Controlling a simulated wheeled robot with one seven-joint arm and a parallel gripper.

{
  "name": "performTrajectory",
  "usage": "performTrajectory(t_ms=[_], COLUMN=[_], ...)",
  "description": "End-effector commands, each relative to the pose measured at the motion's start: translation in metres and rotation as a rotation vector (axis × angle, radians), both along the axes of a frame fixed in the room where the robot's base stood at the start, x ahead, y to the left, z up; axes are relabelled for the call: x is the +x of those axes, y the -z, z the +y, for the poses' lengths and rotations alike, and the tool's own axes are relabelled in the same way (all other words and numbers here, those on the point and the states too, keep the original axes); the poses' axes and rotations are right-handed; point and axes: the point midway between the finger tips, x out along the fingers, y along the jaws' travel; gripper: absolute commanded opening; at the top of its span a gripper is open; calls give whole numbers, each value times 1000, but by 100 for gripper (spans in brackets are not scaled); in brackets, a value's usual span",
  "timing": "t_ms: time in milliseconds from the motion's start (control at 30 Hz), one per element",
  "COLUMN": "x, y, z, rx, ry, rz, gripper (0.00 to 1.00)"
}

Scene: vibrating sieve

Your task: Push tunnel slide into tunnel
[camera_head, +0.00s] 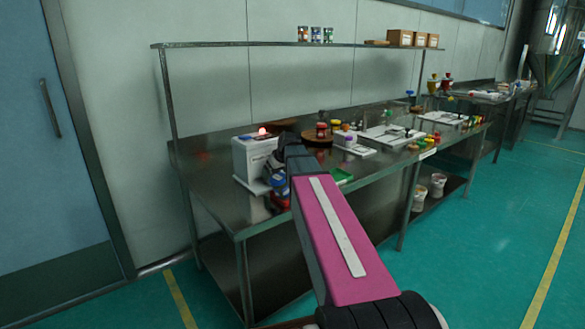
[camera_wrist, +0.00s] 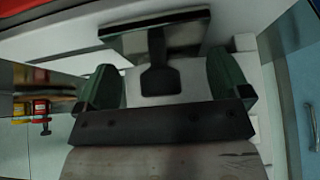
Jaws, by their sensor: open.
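A grey-white box-shaped machine (camera_head: 252,158) with a red light on top stands at the near left of the steel table. My gripper (camera_wrist: 160,88) is open, with its two greenish fingers apart. In the wrist view, a metallic block with a dark stem and knob (camera_wrist: 160,80) lies ahead, the knob between my fingers with gaps on both sides. It looks like the slide's end and handle, but I cannot tell how far it sits in the tunnel. In the head view, my arm and wrist partly cover the front of the machine, hiding the slide there.
The steel table (camera_head: 215,200) carries a round brown stand (camera_head: 318,138), white trays (camera_head: 390,134) and small coloured items to the right. A shelf (camera_head: 270,44) with cans and boxes runs above. A blue door (camera_head: 45,150) is at the left; the green floor at right is clear.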

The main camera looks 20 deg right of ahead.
Motion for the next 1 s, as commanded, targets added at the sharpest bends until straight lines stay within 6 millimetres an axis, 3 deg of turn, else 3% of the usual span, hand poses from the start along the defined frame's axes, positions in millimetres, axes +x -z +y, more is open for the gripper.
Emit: performTrajectory(t_ms=[333, 1000], x=[-5, -32], y=[-4, -54], z=[1, -12], rx=[6, 1], ry=[2, 0], rz=[3, 1], gripper=[100, 100])
